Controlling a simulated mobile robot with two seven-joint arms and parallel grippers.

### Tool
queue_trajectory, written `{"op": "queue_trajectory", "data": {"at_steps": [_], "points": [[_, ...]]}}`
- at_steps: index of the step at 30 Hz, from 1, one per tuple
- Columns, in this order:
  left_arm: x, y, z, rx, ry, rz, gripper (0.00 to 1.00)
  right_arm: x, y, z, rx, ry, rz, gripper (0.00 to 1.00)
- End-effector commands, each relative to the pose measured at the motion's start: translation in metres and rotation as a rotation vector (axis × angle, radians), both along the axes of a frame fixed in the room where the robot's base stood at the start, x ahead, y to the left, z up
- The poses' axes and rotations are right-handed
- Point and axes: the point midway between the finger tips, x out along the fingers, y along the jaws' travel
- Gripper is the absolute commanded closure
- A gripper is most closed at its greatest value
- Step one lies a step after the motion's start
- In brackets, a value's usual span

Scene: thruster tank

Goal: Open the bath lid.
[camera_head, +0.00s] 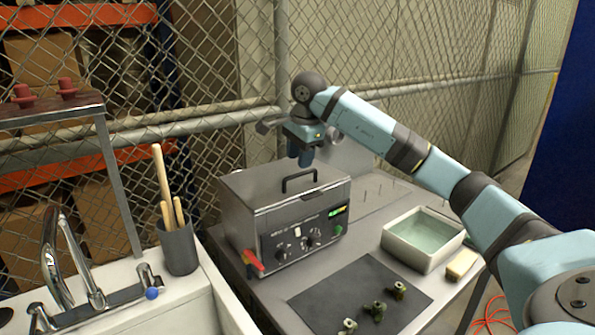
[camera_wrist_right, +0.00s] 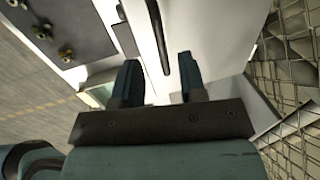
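The bath (camera_head: 300,235) is a metal box with knobs and a lit green display on its front. Its flat lid (camera_head: 255,187) lies shut on top and carries a black arched handle (camera_head: 299,175). My right gripper (camera_head: 305,160) points down just above the lid, close to the handle and a little behind it. In the right wrist view, my right gripper (camera_wrist_right: 160,82) has its two fingers spread apart. A dark bar, which looks like the handle (camera_wrist_right: 158,38), runs in line with the gap between them, and I see no grip on it. My left gripper is out of view.
A dark mat (camera_head: 335,290) with several small brass fittings lies in front of the bath. A sink, a grey cup (camera_head: 178,248) and a wire fence (camera_head: 215,60) bound the left and back.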

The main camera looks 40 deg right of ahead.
Motion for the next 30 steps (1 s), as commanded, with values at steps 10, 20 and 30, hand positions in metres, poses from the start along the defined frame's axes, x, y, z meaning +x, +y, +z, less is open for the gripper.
{"op": "queue_trajectory", "data": {"at_steps": [10,20,30], "points": [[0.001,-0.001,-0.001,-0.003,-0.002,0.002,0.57,0.007,-0.001,-0.038,0.001,0.000,-0.001,0.62],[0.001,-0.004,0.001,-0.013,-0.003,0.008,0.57,0.008,-0.001,-0.040,0.001,0.000,0.000,0.69],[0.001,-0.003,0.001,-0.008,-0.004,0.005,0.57,0.008,-0.001,-0.040,0.001,0.000,0.000,1.00]]}}
